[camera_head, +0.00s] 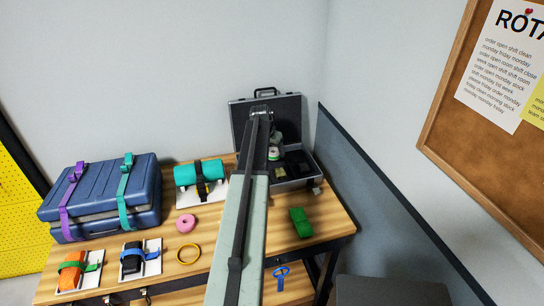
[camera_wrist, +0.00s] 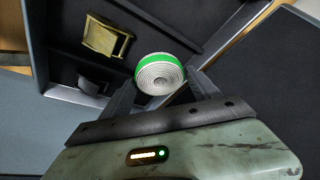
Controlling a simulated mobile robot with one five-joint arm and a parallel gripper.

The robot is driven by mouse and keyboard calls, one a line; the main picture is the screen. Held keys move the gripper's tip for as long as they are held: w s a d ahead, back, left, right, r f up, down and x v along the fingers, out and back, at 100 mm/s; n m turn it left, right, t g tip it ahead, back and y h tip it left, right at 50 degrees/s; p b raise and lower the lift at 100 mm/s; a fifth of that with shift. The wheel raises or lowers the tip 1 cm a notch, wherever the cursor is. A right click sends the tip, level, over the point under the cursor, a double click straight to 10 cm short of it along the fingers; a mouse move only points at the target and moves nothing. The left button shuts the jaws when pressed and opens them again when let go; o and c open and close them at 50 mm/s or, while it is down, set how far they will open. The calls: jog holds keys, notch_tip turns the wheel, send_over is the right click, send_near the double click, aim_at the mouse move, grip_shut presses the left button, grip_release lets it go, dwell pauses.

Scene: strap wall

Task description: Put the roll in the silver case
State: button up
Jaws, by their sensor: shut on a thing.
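The silver case (camera_head: 296,185) stands open at the back right of the table, its dark lid raised against the wall. It has a dark inside with compartments; a brass-coloured buckle (camera_wrist: 108,38) lies in one of them. The roll (camera_wrist: 160,73) is a white spiral coil with a green outer band. My gripper (camera_wrist: 161,88) is shut on the roll, with one finger on each side. In the head view the roll (camera_head: 273,154) shows just past my arm, in front of the lid and over the case area. My arm hides part of the case, and the roll's height above it is unclear.
A blue suitcase (camera_head: 103,199) with purple and teal straps stands at the left. A teal roll (camera_head: 199,172), a pink roll (camera_head: 186,223), a yellow ring (camera_head: 188,254) and a green bundle (camera_head: 301,222) lie on the table. A grey-blue partition (camera_head: 375,195) borders the right side.

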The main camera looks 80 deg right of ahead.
aim_at(272, 152)
jog(key=shift+d, duration=0.15)
jog(key=f+b, duration=0.4)
jog(key=shift+d, duration=0.25)
jog(key=shift+r, duration=0.25)
jog(key=shift+f, duration=0.15)
jog(key=o, duration=0.5)
jog(key=p+v, duration=1.1)
jog(key=v, duration=0.1)
